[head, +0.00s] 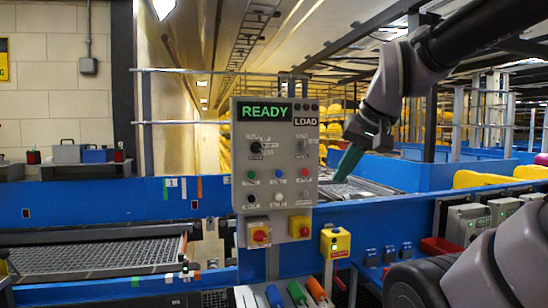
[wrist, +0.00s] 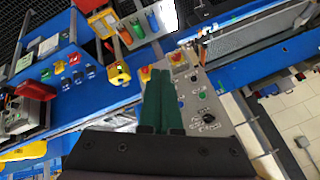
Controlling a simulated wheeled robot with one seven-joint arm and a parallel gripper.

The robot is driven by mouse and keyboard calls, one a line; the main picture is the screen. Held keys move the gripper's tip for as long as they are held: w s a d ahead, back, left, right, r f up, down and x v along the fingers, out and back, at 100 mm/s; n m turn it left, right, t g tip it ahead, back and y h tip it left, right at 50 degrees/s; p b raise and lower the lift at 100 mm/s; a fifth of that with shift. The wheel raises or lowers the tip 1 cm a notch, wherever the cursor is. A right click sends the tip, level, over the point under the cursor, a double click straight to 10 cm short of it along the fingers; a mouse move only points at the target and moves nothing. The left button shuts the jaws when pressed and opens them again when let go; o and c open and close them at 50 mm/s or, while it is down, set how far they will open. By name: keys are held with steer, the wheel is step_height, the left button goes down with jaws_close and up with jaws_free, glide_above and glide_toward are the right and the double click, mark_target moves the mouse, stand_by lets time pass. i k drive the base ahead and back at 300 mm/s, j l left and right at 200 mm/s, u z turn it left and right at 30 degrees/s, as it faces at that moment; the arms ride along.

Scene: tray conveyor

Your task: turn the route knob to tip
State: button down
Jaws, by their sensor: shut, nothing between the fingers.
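A grey control panel (head: 277,215) stands upright on the blue frame. Its green screen reads READY and a smaller sign reads LOAD. A black rotary knob (head: 256,147) sits at the panel's upper left, with small labels too blurred to read; its exact setting is unclear. It also shows in the wrist view (wrist: 208,118). A smaller switch (head: 303,147) sits at upper right. I cannot read which one is marked route. My gripper (head: 341,179), with green fingers, is shut and empty, right of the panel and apart from it. The fingers also show in the wrist view (wrist: 160,72).
A yellow box (head: 335,243) stands to the right. A mesh conveyor (head: 95,256) lies left. Blue rails run behind and beside the panel. The space before the panel's face looks clear.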

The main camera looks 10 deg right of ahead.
mark_target(256, 147)
steer(key=j+z, duration=0.2)
steer(key=j, duration=0.5)
steer(key=j+z, duration=0.25)
steer(key=j, duration=0.4)
steer(key=k, duration=0.05)
